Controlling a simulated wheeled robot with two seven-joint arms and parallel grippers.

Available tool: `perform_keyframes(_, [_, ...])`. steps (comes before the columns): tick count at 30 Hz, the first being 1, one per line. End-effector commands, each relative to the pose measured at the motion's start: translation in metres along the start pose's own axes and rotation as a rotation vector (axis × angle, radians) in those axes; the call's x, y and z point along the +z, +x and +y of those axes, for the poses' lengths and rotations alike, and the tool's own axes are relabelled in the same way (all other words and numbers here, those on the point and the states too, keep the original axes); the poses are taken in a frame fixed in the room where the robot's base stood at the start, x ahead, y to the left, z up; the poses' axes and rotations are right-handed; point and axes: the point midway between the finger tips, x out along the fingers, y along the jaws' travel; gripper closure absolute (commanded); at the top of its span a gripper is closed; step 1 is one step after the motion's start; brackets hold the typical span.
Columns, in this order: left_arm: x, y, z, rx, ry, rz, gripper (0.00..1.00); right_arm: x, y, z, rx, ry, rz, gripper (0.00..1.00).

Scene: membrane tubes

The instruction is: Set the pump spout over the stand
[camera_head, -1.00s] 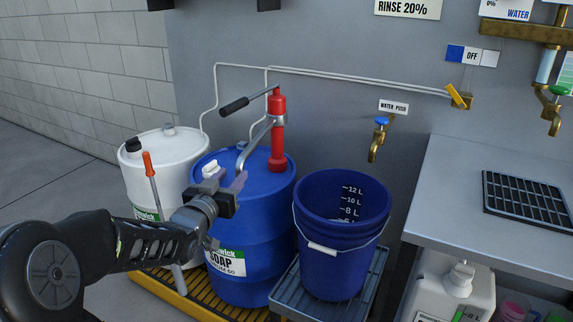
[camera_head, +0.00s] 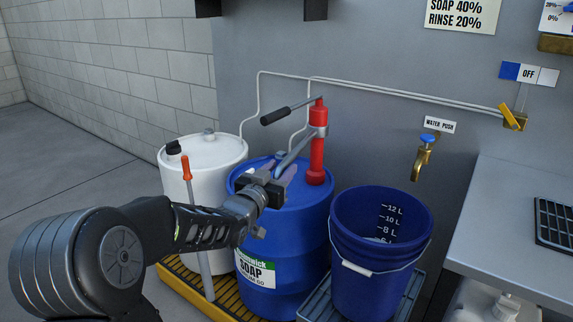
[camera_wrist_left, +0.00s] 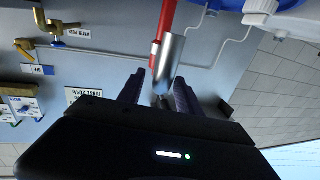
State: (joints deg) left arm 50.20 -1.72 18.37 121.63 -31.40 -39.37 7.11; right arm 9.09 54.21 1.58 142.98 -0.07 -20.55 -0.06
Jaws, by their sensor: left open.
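The red pump (camera_head: 317,150) stands upright on the blue soap drum (camera_head: 300,235). Its grey spout (camera_head: 297,149) slants down to the left, over the drum top. The grey slatted stand (camera_head: 318,302) is on the floor to the right, under a blue bucket (camera_head: 368,285). My left gripper (camera_head: 281,176) is open at the spout's lower end. In the left wrist view the spout (camera_wrist_left: 171,62) reaches between the two spread fingers of my left gripper (camera_wrist_left: 159,82); I cannot tell whether they touch it. My right gripper is out of view.
A white drum (camera_head: 215,150) stands behind left, with an orange-handled rod (camera_head: 190,190) in front. The drums sit on a yellow-edged grate (camera_head: 172,272). A black pump handle (camera_head: 275,117) sticks out left. A brass tap (camera_head: 421,160) and grey counter (camera_head: 510,225) are right.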

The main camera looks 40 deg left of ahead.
Motion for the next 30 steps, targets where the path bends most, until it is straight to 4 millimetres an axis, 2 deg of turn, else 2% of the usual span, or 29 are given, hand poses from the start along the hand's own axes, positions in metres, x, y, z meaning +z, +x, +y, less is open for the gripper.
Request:
perform_keyframes(3, [0.001,0.019,0.0,0.001,-0.003,0.0,0.59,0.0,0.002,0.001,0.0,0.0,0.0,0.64])
perform_keyframes(7, [0.001,0.034,0.0,0.0,-0.002,-0.001,0.59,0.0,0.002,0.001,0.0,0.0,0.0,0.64])
perform_keyframes(18, [0.0,0.04,0.0,0.0,0.0,-0.001,0.59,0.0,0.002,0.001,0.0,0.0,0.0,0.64])
perform_keyframes(30, [0.0,0.04,0.0,0.0,0.0,-0.001,0.92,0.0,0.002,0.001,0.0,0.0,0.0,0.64])
